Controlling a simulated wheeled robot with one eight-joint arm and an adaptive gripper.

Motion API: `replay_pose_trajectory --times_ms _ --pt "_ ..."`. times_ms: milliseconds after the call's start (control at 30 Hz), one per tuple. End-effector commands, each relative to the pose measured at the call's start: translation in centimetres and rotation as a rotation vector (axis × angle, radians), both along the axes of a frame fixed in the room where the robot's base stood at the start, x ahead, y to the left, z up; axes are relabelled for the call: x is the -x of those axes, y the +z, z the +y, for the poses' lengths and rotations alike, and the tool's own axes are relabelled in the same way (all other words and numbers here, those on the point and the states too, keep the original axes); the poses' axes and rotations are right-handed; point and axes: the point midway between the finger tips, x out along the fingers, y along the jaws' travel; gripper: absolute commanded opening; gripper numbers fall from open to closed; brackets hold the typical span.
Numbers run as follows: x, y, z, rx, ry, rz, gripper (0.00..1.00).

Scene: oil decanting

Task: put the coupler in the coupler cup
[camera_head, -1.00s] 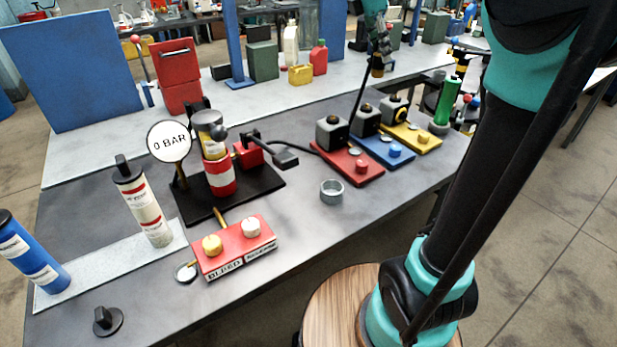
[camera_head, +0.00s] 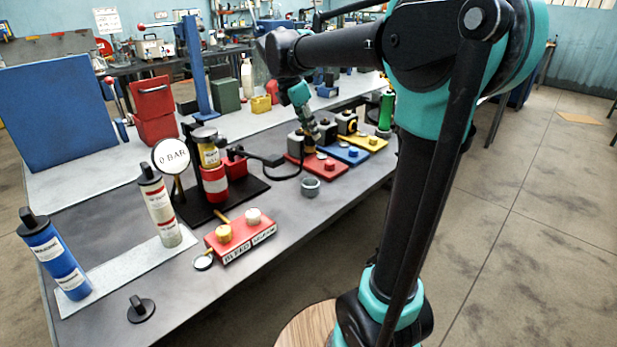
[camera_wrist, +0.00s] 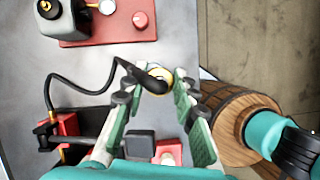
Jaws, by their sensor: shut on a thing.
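The coupler (camera_wrist: 153,80) is the dark end of a black hose, with a yellowish ring at its tip. In the wrist view my gripper (camera_wrist: 155,88) is shut on it, with green fingers on either side. In the head view my gripper (camera_head: 313,135) hangs over the table near the red valve base, and the coupler is hard to make out. The coupler cup (camera_head: 310,187) is a small grey open ring on the table, in front of the red base and below my gripper. In the wrist view the coupler covers most of whatever lies beneath it.
The hose (camera_wrist: 70,88) loops from the pump (camera_head: 212,170). Red (camera_head: 308,168), blue (camera_head: 345,153) and yellow (camera_head: 370,141) valve bases stand behind the cup. The red bleed block (camera_head: 240,235) stands front left. Bare table surrounds the cup's front.

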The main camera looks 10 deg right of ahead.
Motion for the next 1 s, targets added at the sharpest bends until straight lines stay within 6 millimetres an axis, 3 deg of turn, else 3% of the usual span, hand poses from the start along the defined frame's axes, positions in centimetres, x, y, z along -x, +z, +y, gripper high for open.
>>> replay_pose_trajectory --times_ms 200,400,833,1000 --pt "0.0 -5.5 0.0 0.0 0.0 0.0 0.0" --pt "0.0 -9.3 0.0 0.0 0.0 0.0 0.0" --pt "0.0 -13.8 0.0 0.0 0.0 0.0 0.0" --pt "0.0 -14.4 0.0 0.0 0.0 0.0 0.0"
